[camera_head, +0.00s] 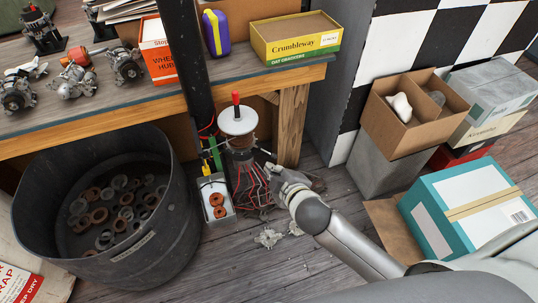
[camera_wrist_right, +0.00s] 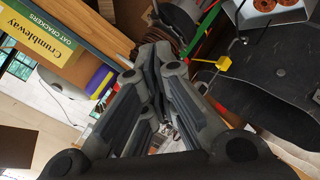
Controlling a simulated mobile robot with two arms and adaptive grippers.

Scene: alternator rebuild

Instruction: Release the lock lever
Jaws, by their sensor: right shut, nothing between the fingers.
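A red-handled upright lever (camera_head: 236,98) stands on a round white disc (camera_head: 238,121) on top of the wire-wrapped stand beside the bench post. A small yellow piece (camera_head: 206,169) and a green strip (camera_head: 215,154) are left of the stand; the yellow piece also shows in the right wrist view (camera_wrist_right: 222,62). I cannot tell which of these parts is the lock lever. My right gripper (camera_head: 272,170) is shut and empty, low at the right side of the stand. In the wrist view its fingers (camera_wrist_right: 158,65) are together. My left gripper is not in view.
A black tub (camera_head: 178,245) of metal rings stands at left. A small tray (camera_head: 219,184) holds copper-coloured coils. The wooden bench (camera_head: 95,125) overhangs the stand, with a Crumbleway box (camera_head: 298,52) on it. Cartons (camera_head: 395,137) are stacked at right. Floor in front of the stand is mostly clear.

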